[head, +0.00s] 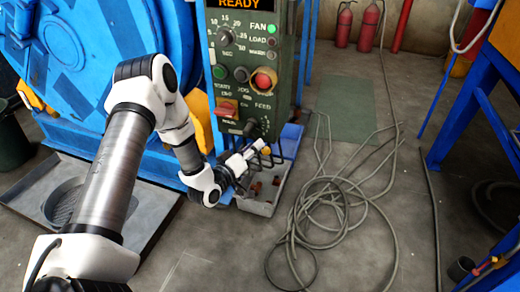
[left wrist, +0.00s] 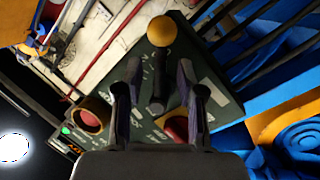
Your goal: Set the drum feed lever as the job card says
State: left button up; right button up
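The green control panel (head: 246,30) stands in the middle of the head view, with the word READY on its display. The feed lever shows in the left wrist view as a black stalk (left wrist: 158,85) with a yellow ball knob (left wrist: 162,31). My left gripper (head: 255,153) is at the panel's lower edge, by the lever. In the left wrist view its fingers (left wrist: 160,82) are apart, one on each side of the stalk, with visible gaps. My right gripper and the job card are not in view.
A red mushroom button (head: 263,81), a red switch (head: 227,108) and a dial (head: 226,36) sit above the lever. A grey bin (head: 262,208) stands below. A tangled hose (head: 330,205) lies on the floor to the right. The blue machine (head: 90,60) is at left.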

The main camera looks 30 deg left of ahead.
pick_arm(q)
jog(key=w, duration=0.2)
jog(key=shift+w+f, duration=0.1)
jog(key=shift+w, duration=0.45)
grip_shut()
